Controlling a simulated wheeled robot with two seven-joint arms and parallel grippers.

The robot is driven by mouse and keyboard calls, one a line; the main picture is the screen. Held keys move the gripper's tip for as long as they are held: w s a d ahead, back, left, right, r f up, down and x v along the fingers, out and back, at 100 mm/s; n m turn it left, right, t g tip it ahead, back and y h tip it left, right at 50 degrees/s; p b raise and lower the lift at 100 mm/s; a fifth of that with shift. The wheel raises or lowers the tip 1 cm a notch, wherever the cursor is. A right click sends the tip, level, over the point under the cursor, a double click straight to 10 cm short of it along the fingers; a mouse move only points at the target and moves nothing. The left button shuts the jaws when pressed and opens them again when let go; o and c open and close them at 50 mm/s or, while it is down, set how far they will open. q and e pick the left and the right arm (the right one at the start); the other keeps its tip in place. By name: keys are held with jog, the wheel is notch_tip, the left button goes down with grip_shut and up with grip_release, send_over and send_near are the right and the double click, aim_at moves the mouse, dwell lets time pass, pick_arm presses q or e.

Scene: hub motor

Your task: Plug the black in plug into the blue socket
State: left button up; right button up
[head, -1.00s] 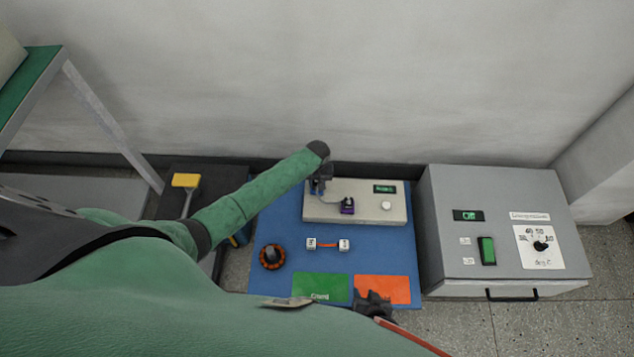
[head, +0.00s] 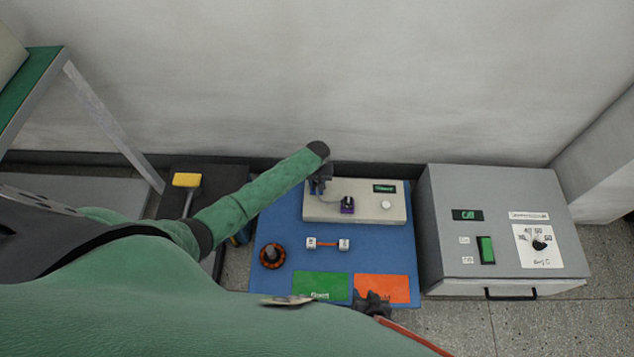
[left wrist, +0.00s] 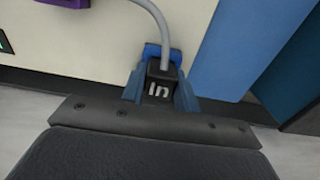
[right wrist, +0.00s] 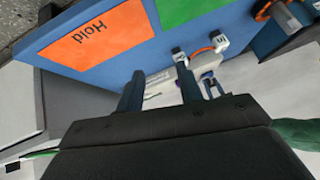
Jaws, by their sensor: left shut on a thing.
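The black plug marked "In" (left wrist: 160,90) has a grey cable and sits between the fingers of my left gripper (left wrist: 161,95), which is shut on it. The blue socket (left wrist: 152,52) shows just beyond the plug in the left wrist view, largely hidden by it. Plug and socket line up closely; I cannot tell how deep the plug sits. In the head view my left gripper (head: 319,186) is at the left end of the pale panel (head: 330,214). My right gripper (right wrist: 160,90) is open and empty, above the mat's front edge; it also shows in the head view (head: 372,303).
A purple socket (head: 347,206) with a black plug is on the panel, near a white knob (head: 386,205). The blue mat (head: 385,240) holds a small white-ended part (head: 328,244), an orange-black ring (head: 272,256), and green (head: 320,286) and orange (head: 382,289) patches. A grey box (head: 500,205) stands right.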

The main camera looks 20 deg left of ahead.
pick_arm(q)
jog(key=shift+f+p, duration=0.1)
jog(key=shift+p, duration=0.3)
pick_arm(e)
jog(key=shift+w+r, duration=1)
dwell(0.4)
pick_arm(q)
jog(key=shift+p, duration=0.35)
jog(key=shift+f, duration=0.1)
pick_arm(e)
jog(key=shift+s+r, duration=0.1)
jog(key=shift+s, duration=0.3)
dwell(0.4)
